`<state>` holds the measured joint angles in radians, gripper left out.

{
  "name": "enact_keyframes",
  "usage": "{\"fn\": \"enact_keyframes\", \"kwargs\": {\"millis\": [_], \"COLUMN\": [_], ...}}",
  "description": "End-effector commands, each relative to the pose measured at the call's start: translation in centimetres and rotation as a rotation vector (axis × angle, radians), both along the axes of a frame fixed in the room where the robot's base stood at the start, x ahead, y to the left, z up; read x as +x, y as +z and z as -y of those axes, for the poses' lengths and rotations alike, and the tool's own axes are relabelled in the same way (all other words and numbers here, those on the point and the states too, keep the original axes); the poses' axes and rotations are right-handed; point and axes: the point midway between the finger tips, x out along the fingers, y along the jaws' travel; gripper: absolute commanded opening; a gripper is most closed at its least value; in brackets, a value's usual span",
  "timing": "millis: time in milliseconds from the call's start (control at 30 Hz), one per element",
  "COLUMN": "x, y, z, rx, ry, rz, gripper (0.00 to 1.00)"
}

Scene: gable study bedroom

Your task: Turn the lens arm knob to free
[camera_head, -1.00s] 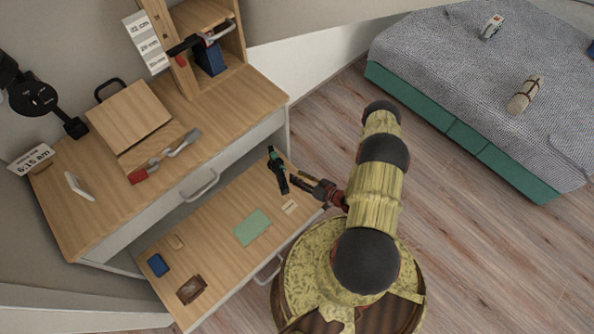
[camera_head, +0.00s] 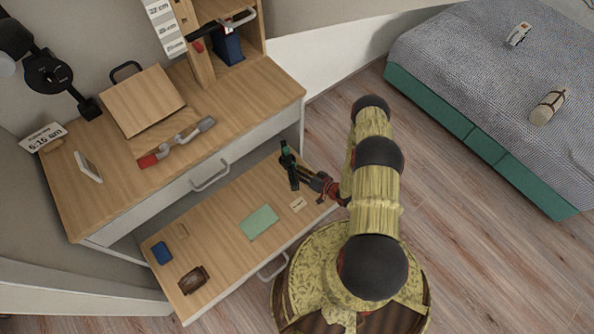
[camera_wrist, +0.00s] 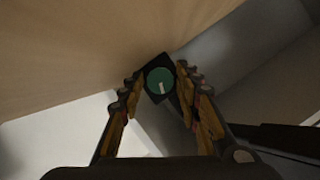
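The knob is a round green disc with a white pointer mark, on a dark square mount, in the wrist view (camera_wrist: 160,82). In the head view, a slim black fixture with green on it (camera_head: 289,165) stands at the right end of the pulled-out drawer; it looks like the same part. My gripper (camera_wrist: 160,76) is open, its fingertips on either side of the knob in the wrist view, with gaps showing. I cannot tell whether the tips reach the knob's depth. In the head view my gripper (camera_head: 308,180) is just right of the black fixture.
The open drawer (camera_head: 215,235) holds a green pad (camera_head: 259,222), a small pale card (camera_head: 298,204), a blue item (camera_head: 161,253) and a brown item (camera_head: 193,280). The desk top (camera_head: 110,195) is above it. The floor (camera_head: 480,250) to the right is clear.

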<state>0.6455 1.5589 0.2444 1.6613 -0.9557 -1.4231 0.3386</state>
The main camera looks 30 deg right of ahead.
Motion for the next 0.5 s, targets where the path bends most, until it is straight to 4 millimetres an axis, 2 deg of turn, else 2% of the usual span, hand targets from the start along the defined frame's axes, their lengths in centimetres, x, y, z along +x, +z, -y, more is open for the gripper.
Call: {"fn": "enact_keyframes", "kwargs": {"millis": [267,500], "x": [0.14,0.13], "y": [0.00,0.01], "z": [-0.03,-0.02], "rx": [0.000,0.000], "ry": [0.000,0.000], "rz": [0.000,0.000], "gripper": [0.33,0.20]}}
